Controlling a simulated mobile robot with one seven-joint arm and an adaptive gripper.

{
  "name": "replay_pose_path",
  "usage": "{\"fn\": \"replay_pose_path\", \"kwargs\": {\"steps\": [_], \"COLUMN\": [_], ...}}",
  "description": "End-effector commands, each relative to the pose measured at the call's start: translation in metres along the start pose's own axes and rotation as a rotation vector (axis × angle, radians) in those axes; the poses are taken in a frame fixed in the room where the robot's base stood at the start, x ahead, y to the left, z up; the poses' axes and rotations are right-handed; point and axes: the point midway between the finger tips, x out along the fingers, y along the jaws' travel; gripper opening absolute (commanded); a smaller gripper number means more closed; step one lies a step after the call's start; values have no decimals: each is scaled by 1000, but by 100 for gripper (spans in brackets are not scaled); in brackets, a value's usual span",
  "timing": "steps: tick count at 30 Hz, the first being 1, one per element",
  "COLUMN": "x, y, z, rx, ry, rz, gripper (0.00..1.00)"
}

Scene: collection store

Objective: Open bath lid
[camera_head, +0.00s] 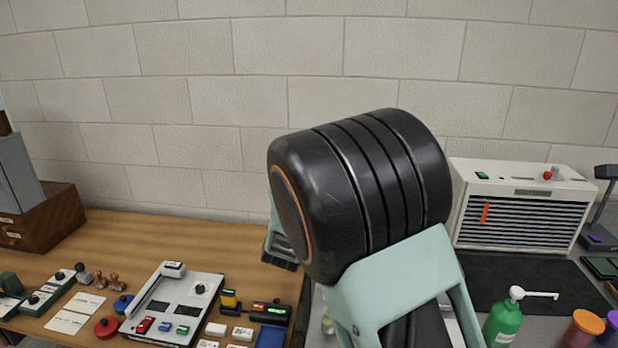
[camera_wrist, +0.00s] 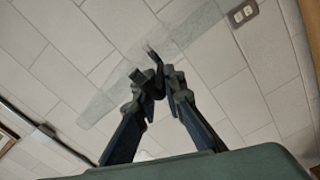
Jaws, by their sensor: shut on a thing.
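My gripper (camera_wrist: 155,82) shows in the wrist view with its two dark fingers closed together around a small dark handle (camera_wrist: 153,55). A pale see-through panel (camera_wrist: 102,103) lies behind the fingertips, slanting across the view; it looks like the bath lid, held by that handle. The wall shows through it. In the head view my black and pale green arm fills the middle and hides the fingertips, the lid and most of the bath. Whether the lid is clear of the bath cannot be seen.
A white vented unit (camera_head: 522,210) with a red knob stands right, behind a black mat (camera_head: 535,285). A green pump bottle (camera_head: 503,322) and lidded jars (camera_head: 582,328) are front right. A wooden table (camera_head: 150,240) holds a device (camera_head: 172,305) and several small items at left.

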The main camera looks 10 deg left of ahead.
Motion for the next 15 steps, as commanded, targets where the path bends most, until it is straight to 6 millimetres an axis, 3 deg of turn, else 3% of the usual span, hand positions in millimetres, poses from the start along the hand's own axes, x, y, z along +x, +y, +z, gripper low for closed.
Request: {"fn": "replay_pose_path", "kwargs": {"steps": [15], "x": [-2], "y": [-10], "z": [2], "rx": [-2], "ry": [-3], "rz": [-15], "gripper": [0]}}
